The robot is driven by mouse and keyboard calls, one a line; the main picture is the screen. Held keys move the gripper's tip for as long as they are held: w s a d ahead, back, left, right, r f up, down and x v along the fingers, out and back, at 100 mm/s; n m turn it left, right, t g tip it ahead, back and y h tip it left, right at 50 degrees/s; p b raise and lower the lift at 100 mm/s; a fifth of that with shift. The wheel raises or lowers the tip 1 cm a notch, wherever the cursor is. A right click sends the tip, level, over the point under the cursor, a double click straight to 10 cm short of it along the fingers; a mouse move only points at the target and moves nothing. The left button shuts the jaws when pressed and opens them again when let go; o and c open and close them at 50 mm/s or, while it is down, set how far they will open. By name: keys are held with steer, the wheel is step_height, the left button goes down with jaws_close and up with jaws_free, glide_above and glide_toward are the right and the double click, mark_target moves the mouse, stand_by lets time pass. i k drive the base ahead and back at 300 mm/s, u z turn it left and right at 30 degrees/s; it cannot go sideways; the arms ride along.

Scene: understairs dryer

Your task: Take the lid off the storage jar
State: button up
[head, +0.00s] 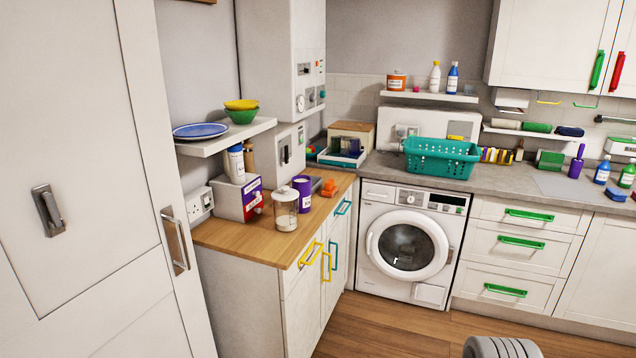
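A clear storage jar (285,213) stands upright on the wooden worktop at the left, near its front edge. Its pale lid (285,193) sits on top of the jar. The jar looks partly filled with something pale at the bottom. My gripper is not in view; only a grey rounded part, which may be mine, shows at the bottom right edge.
A purple canister (302,190) stands right behind the jar. Bare wooden worktop (240,238) lies in front. The floor (385,330) before the washing machine (405,245) is clear.

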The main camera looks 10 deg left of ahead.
mark_target(284, 193)
steer(key=i, duration=3.25)
steer(key=u, duration=4.7)
